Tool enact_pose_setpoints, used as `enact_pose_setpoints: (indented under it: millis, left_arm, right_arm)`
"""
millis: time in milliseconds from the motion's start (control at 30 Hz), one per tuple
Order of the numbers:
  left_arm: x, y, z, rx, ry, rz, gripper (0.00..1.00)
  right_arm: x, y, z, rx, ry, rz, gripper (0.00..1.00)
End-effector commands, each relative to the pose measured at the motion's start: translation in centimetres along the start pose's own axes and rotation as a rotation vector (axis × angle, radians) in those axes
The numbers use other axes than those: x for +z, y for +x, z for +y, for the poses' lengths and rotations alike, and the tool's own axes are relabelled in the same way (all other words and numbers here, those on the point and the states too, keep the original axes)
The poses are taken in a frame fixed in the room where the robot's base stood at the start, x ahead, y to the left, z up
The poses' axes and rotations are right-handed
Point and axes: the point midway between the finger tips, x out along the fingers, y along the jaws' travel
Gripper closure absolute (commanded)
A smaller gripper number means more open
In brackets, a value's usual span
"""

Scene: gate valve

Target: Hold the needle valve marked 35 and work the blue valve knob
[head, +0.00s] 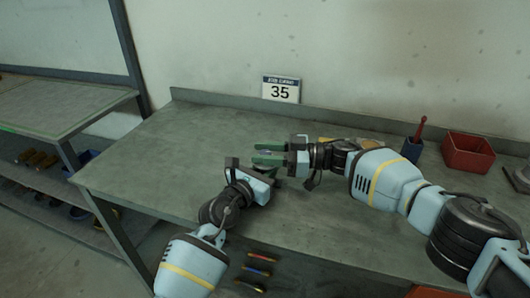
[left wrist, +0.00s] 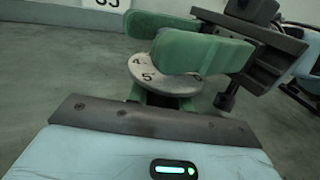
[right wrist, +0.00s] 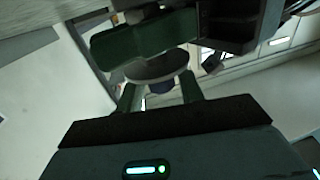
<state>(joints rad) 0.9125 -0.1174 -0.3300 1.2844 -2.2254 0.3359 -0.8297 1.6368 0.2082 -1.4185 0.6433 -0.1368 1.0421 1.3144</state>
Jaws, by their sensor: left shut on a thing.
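The needle valve shows mainly as its round grey dial (left wrist: 165,77) with figures 4 and 5 in the left wrist view; grippers hide most of its body. A white sign marked 35 (head: 281,90) stands behind it. My left gripper (head: 272,171) is shut on the valve, its green fingers below the dial. My right gripper (head: 268,154) is open, its green fingers on either side of the blue knob (right wrist: 160,87), which shows just past the dial in the right wrist view. I cannot tell whether the fingers touch the knob.
A red bin (head: 467,154) and a blue holder with a red-handled tool (head: 413,148) stand on the bench at right. The bench's left part (head: 180,140) is clear. Several coloured-handled items (head: 258,270) lie below the front edge. A second bench (head: 50,105) stands at left.

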Motion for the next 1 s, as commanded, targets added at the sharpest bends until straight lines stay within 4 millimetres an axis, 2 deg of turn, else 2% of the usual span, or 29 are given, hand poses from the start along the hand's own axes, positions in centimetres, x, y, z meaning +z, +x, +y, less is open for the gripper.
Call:
enact_pose_setpoints:
  millis: [67, 333, 467, 1000]
  left_arm:
    - [0.0, 0.0, 0.0, 0.001, -0.002, 0.0, 1.0]
    - [0.0, 0.0, 0.2, 0.003, -0.002, 0.0, 1.0]
    - [0.0, 0.0, 0.2, 0.004, -0.002, 0.0, 1.0]
    - [0.0, -0.1, 0.3, 0.005, -0.003, 0.0, 1.0]
  right_arm:
    - [0.0, 0.0, 0.0, -0.001, 0.0, 0.0, 0.53]
    - [0.0, -0.1, -0.1, -0.003, 0.0, 0.001, 0.53]
    - [0.0, -0.9, 0.0, -0.001, 0.001, 0.001, 0.53]
    - [0.1, -10.3, 0.0, -0.001, 0.001, 0.0, 0.53]
